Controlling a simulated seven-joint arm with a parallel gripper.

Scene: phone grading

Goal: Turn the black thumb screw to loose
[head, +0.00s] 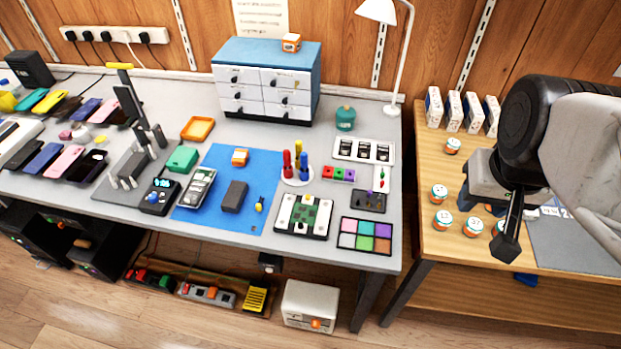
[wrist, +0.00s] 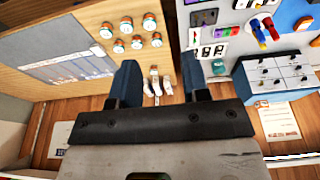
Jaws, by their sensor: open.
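My gripper (wrist: 160,75) is open and empty, its two dark blue fingers spread apart in the wrist view. In the head view my arm hangs at the right, over the wooden side table and well away from the grey bench. A pale fixture with a green circuit board (head: 303,216) sits near the front of the bench, right of the blue mat. Small dark parts show on it, but they are too small to tell whether one is the black thumb screw. I cannot make out the screw or its setting in either view.
The blue mat (head: 213,219) holds a phone and small parts. A red, blue and yellow tool stand (head: 297,178) and a colored tray (head: 366,237) are near the fixture. A drawer cabinet (head: 265,80) and lamp (head: 398,55) stand behind. Several jars (head: 443,220) are on the wooden table.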

